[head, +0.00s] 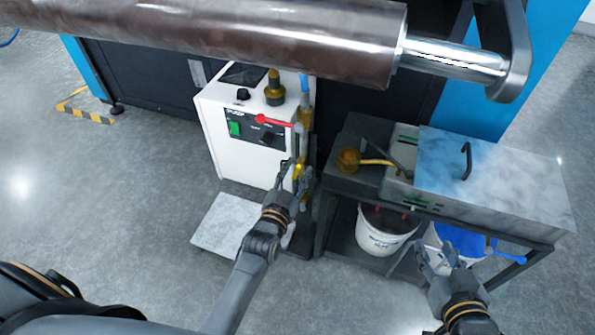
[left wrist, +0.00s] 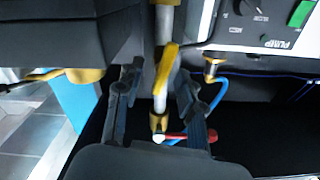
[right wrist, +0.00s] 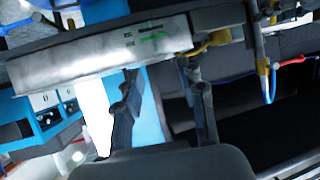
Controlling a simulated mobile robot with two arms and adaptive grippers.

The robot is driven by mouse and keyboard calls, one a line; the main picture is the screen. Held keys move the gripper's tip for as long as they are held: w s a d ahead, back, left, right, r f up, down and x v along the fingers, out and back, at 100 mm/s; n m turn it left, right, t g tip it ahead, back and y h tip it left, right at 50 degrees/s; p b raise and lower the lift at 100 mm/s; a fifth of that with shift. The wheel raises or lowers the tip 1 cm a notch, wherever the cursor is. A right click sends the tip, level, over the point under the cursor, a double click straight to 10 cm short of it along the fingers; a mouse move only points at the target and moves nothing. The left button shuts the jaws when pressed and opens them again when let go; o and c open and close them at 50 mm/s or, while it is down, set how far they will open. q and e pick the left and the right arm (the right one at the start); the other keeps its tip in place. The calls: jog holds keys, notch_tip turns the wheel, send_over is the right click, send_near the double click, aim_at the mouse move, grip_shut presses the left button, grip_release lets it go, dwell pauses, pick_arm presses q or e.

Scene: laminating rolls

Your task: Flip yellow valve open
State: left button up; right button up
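The yellow valve handle (head: 298,171) is on the vertical pipe to the right of the white pump box, partly hidden behind my left gripper in the head view. In the left wrist view the yellow handle (left wrist: 166,66) lies slantwise along the pale pipe (left wrist: 160,100). My left gripper (head: 302,178) is at the handle. Its two fingers are apart, one on each side of the pipe and handle; whether either touches cannot be told. My right gripper (head: 436,258) is open and empty, in front of the metal cart at lower right.
The white pump box (head: 225,160) stands left of the pipe, with a red valve handle (head: 275,121) above the yellow one. A large brown roll (head: 220,35) spans overhead. The cart (head: 490,190) has white buckets (head: 385,235) below.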

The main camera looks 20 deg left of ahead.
pick_arm(q)
jog(key=shift+w, duration=0.4)
pick_arm(e)
jog(key=shift+w+a+r, duration=0.15)
jog(key=shift+w+r, duration=0.1)
jog(key=shift+r, duration=0.15)
pick_arm(q)
grip_shut()
jog(key=n+p, duration=0.2)
jog(key=n, duration=0.1)
jog(key=shift+a, duration=0.15)
pick_arm(e)
jog(key=s+d+f+g+h, duration=0.1)
jog(key=s+d+f+g, duration=0.2)
jog(key=s+f+g, duration=0.2)
jog(key=s+f, duration=0.2)
jog(key=s, duration=0.1)
jog(key=shift+h, duration=0.3)
pick_arm(q)
grip_release()
pick_arm(e)
jog(key=shift+r, duration=0.1)
pick_arm(q)
jog(key=s, duration=1.2)
jog(key=shift+a, duration=0.2)
